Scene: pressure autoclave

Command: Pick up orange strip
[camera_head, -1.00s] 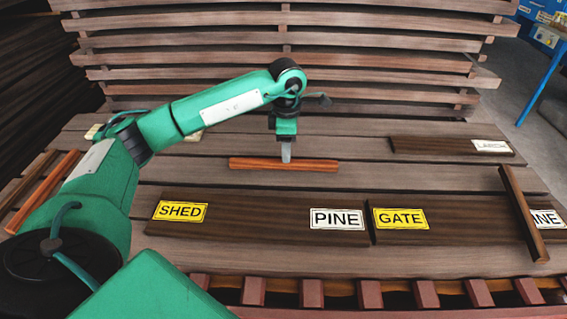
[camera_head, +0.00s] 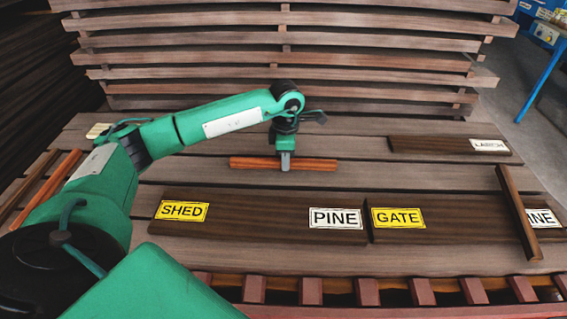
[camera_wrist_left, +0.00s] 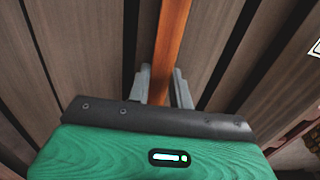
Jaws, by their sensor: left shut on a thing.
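The orange strip (camera_head: 250,163) lies across the plank bench in the middle of the head view, behind the SHED and PINE labels. My left gripper (camera_head: 285,163) points down at about the strip's middle, with its fingers around it. In the left wrist view, the strip (camera_wrist_left: 173,40) runs between the two fingers of my left gripper (camera_wrist_left: 161,80), one on each side. The gripper is shut on the strip. The strip looks to be at bench level; I cannot tell if it is lifted. My right gripper is not in view.
A dark board with SHED and PINE labels (camera_head: 260,215) lies in front, with a GATE board (camera_head: 460,222) to its right. A dark strip (camera_head: 518,210) lies across that board. A LARCH board (camera_head: 430,145) lies at back right. Slats (camera_head: 270,60) stack behind.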

